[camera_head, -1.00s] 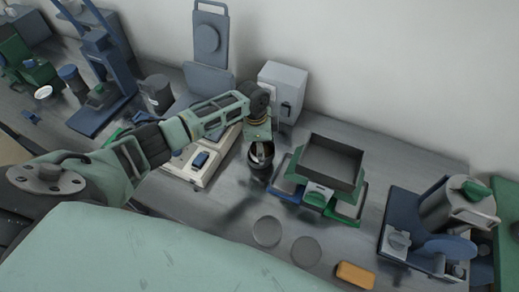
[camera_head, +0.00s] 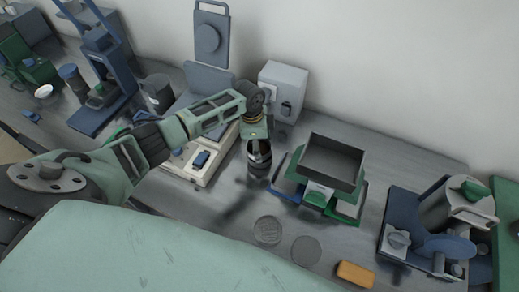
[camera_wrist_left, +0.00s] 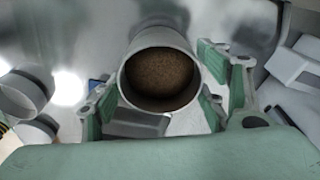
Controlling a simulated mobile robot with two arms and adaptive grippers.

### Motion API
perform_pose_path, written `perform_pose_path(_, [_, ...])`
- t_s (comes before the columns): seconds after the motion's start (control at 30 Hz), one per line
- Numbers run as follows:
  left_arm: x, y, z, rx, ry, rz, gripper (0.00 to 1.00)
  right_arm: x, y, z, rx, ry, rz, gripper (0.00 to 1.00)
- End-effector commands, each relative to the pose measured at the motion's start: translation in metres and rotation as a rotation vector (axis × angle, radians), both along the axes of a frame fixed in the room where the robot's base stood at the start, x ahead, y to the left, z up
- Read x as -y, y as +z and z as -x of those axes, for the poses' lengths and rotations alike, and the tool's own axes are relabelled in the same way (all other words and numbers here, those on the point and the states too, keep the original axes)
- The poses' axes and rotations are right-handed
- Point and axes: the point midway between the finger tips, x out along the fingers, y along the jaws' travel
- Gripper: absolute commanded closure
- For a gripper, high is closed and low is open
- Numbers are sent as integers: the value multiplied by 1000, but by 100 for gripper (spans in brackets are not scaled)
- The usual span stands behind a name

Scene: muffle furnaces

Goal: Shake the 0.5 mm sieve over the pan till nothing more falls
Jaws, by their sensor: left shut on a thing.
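My left gripper (camera_head: 257,140) is shut around a grey, open-topped round vessel (camera_head: 259,162), held upright or nearly so over the bench. In the left wrist view the vessel's rim (camera_wrist_left: 130,62) faces the camera, between my two fingers (camera_wrist_left: 160,108), with brown grains (camera_wrist_left: 160,78) inside. I cannot tell whether this vessel is the 0.5 mm sieve; its underside is hidden. Two flat round discs lie on the bench to the lower right: one with a mesh-like pattern (camera_head: 268,230), and a plainer one (camera_head: 305,250). I cannot tell which thing is the pan. My right gripper is not in view.
A square dark hopper on a green and blue stand (camera_head: 335,153) is close on the right. A cream device (camera_head: 200,165) is on the left, a grey box (camera_head: 283,90) behind. A blue-grey machine (camera_head: 430,225) and an orange block (camera_head: 355,274) are further right.

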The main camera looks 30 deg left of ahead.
Motion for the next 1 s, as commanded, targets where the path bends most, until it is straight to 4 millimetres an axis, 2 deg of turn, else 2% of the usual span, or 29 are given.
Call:
perform_pose_path(0.03, [8, 3, 0, 1, -3, 2, 75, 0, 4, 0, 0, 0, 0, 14])
perform_pose_path(0.13, [14, 1, 0, 1, -1, 0, 75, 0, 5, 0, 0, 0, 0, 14])
perform_pose_path(0.47, [12, 4, 0, 2, 0, -1, 75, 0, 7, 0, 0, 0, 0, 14])
perform_pose_path(1.0, [2, 36, 0, 2, 1, -1, 75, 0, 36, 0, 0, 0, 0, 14])
